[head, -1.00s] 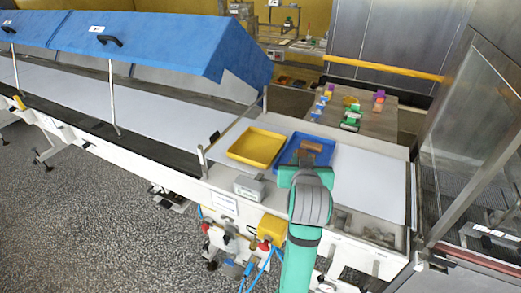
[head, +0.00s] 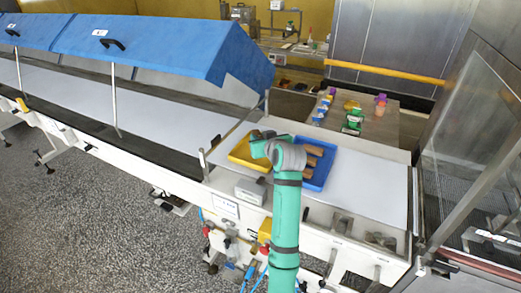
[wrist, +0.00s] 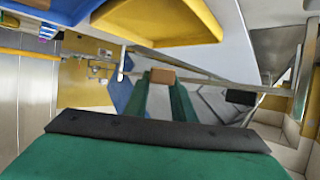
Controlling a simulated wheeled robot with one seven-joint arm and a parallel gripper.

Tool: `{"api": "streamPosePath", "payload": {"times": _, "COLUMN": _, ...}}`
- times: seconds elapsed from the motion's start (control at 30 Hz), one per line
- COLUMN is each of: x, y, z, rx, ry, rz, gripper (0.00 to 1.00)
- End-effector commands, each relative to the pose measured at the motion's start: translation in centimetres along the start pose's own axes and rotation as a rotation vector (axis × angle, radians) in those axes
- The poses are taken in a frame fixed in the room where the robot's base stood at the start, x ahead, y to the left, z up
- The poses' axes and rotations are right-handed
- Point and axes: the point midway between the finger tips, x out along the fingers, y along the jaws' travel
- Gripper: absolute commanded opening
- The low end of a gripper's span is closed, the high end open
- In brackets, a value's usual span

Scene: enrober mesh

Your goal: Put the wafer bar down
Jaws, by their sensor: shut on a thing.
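A brown wafer bar (wrist: 162,76) is held between the tips of my gripper's green fingers (wrist: 160,86) in the wrist view. In the head view my wrist (head: 262,144) is over the right part of the yellow tray (head: 238,158), and it hides the fingers and the held bar. The blue tray (head: 320,183) is just right of the yellow one, with brown bars (head: 314,151) lying in it. The wrist view shows the yellow tray (wrist: 160,22) along its top edge. I cannot tell the bar's height above the tray.
A white belt (head: 150,112) runs left under blue covers (head: 150,45). A small grey box (head: 250,191) stands in front of the yellow tray. The white surface (head: 368,185) right of the blue tray is clear. A glass-panelled frame (head: 470,150) stands at the right.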

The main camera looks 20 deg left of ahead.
Motion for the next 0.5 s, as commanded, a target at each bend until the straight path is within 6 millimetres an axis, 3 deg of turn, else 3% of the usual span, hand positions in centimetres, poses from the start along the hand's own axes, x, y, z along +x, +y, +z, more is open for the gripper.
{"api": "streamPosePath", "payload": {"times": 0.2, "x": 4.2, "y": 1.0, "z": 2.2, "rx": 0.001, "ry": -0.003, "rz": -0.002, "gripper": 0.1}}
{"api": "streamPosePath", "payload": {"times": 0.5, "x": 6.3, "y": 1.9, "z": 3.5, "rx": 0.0, "ry": 0.0, "rz": 0.001, "gripper": 0.1}}
